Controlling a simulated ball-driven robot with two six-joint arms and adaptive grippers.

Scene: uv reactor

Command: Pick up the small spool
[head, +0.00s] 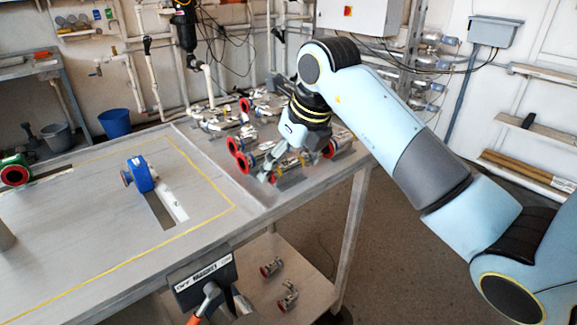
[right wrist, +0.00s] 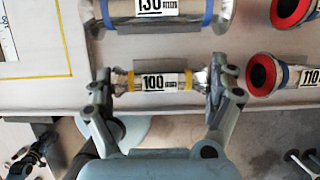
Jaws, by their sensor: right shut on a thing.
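The small spool (right wrist: 153,82) is a short silver pipe piece with yellow bands and a label reading 100. In the right wrist view it lies level between the two fingers of my right gripper (right wrist: 160,85), one finger at each end. The gripper is shut on it. In the head view my right gripper (head: 282,167) reaches down at the near right part of the table among the other spools; the small spool is hard to make out there. I cannot tell whether it still touches the table.
A larger spool labelled 130 (right wrist: 155,12) lies just beyond the held one. A red-ended spool labelled 110 (right wrist: 290,77) lies close to its right. The table (head: 100,215) has a blue flanged part (head: 141,174) and much bare surface at left.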

